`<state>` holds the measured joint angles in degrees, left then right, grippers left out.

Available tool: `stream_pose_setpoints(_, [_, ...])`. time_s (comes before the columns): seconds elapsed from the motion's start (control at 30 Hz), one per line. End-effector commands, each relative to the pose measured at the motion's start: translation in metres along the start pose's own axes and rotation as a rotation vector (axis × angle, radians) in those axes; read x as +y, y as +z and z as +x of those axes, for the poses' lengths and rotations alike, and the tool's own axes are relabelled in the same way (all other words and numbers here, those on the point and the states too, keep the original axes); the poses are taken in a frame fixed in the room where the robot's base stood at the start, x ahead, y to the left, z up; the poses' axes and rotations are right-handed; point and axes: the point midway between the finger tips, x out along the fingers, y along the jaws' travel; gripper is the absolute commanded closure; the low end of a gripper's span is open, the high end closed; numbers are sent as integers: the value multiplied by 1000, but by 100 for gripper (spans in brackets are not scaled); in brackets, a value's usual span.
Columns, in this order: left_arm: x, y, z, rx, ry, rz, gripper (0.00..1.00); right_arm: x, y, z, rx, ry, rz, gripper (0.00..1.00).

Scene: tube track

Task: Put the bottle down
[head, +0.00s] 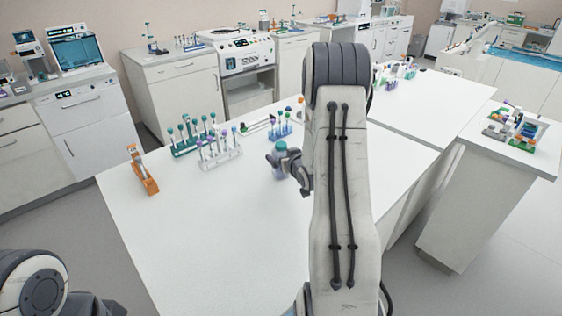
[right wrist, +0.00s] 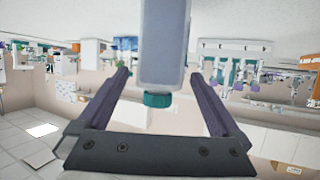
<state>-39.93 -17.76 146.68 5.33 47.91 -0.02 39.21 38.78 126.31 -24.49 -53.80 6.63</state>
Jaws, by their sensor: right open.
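The bottle (head: 280,173) has a pale grey-blue body and a teal cap. In the head view it is upright at the table's middle, beside my right gripper (head: 287,164). In the right wrist view the bottle (right wrist: 164,45) appears upside down between the two fingers of my right gripper (right wrist: 158,78). The fingers are spread, with a visible gap on each side of the bottle. The bottle's base appears to be on the white table (head: 215,235), though the gripper partly hides it. My left gripper is not in view; only part of my left arm shows at lower left.
A green rack (head: 184,150) and a clear rack (head: 222,160) of capped tubes stand left of the bottle. A small tube rack (head: 281,130) is behind it. An orange stand (head: 147,182) is at the table's left edge. The front of the table is clear.

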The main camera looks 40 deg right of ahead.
Motion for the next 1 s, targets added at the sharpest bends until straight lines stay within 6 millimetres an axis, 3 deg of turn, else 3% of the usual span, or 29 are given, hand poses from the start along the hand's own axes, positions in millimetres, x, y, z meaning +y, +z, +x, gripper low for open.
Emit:
stream_pose_setpoints(0.4, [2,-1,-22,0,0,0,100,0,-7,49,-1,0,0,0])
stream_pose_setpoints(0.7, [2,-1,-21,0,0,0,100,1,-6,54,-1,0,0,0])
stream_pose_setpoints(0.97, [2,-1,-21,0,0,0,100,1,-6,54,-1,0,0,99])
stream_pose_setpoints(1.0, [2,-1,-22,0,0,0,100,1,-6,54,1,0,-1,100])
